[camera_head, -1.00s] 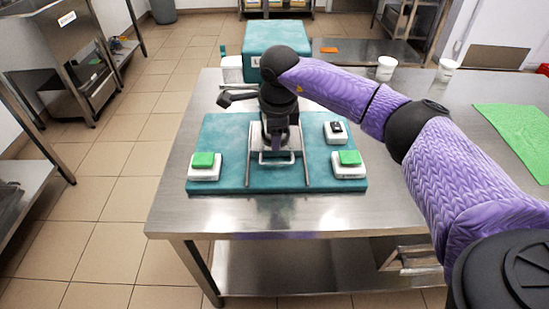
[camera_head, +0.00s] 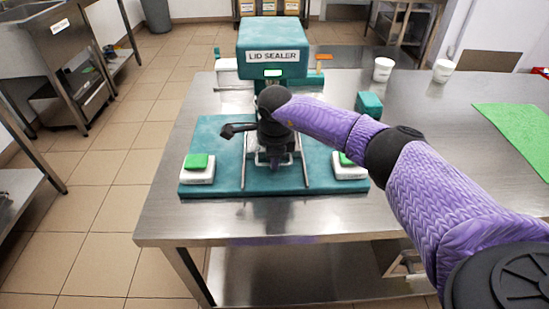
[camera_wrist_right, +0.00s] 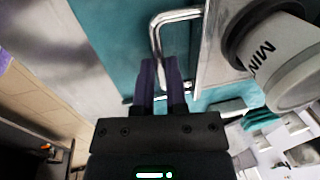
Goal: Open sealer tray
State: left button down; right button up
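The teal lid sealer stands on a steel table, with its labelled head (camera_head: 272,57) at the back and two slim metal rails running forward over its base (camera_head: 212,140). The tray's looped metal handle (camera_head: 287,161) is at the front between the rails, partly hidden by my right gripper (camera_head: 273,163). In the right wrist view the bright handle (camera_wrist_right: 180,15) passes between the close-set dark fingers of the right gripper (camera_wrist_right: 160,68), which look shut on it. Most of the tray is hidden under my wrist. My left gripper is not in view.
White blocks with green buttons (camera_head: 197,161) sit at both front corners of the base. White cups (camera_head: 383,69) and a green mat (camera_head: 520,126) are to the right. The table's left front is clear.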

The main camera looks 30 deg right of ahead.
grip_shut()
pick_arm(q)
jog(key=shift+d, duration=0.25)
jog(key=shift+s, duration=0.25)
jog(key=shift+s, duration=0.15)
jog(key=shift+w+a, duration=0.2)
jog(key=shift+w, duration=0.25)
